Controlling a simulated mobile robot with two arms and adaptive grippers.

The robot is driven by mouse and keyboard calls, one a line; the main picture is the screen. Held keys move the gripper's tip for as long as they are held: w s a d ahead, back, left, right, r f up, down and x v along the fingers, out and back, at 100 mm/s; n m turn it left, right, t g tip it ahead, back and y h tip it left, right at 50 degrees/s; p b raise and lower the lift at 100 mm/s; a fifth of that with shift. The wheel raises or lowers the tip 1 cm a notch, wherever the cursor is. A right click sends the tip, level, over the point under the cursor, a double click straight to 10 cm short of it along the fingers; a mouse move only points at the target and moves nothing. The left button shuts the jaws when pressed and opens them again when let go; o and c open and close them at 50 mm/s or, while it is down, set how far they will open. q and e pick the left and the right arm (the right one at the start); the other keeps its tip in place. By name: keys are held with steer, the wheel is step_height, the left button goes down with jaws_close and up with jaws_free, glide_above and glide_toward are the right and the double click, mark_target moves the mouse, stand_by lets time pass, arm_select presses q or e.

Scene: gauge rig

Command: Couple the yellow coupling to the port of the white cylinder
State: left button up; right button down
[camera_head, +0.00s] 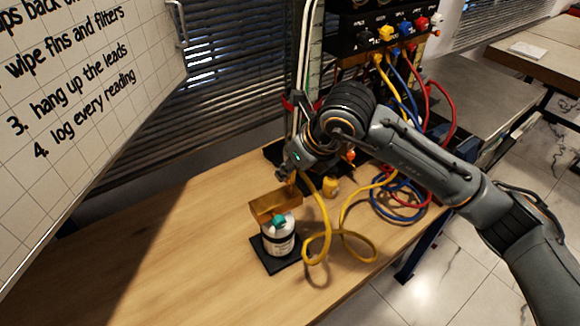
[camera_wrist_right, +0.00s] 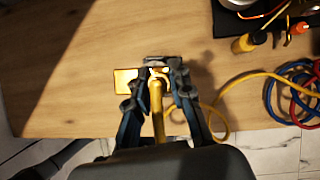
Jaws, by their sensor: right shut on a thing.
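The white cylinder (camera_head: 278,240) with a dark band and a teal top stands upright on a black square base (camera_head: 267,262) on the table. A brass-coloured plate (camera_head: 276,205) is at its top and also shows in the wrist view (camera_wrist_right: 124,80). My right gripper (camera_head: 288,178) is above the cylinder and plate. In the wrist view its fingers (camera_wrist_right: 164,70) are shut on the yellow coupling (camera_wrist_right: 157,90), with the yellow hose trailing from it. The fingers and coupling hide the port, so I cannot tell whether they touch.
The yellow hose (camera_head: 325,215) loops on the table right of the cylinder. Blue and red hoses (camera_head: 402,205) lie coiled further right, below a black panel (camera_head: 375,38) with coloured connectors. The table's left part (camera_head: 170,255) is clear.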

stand_by(0.4)
steer(key=shift+b, duration=0.45)
steer(key=shift+b, duration=0.35)
stand_by(0.5)
steer(key=shift+f, duration=0.1)
steer(key=shift+f+b, duration=1.05)
steer(key=shift+b, duration=0.2)
steer(key=shift+f+b, duration=0.3)
steer(key=shift+b, duration=0.3)
stand_by(0.9)
steer(key=c, duration=0.8)
jaws_free()
steer(key=shift+r, duration=0.1)
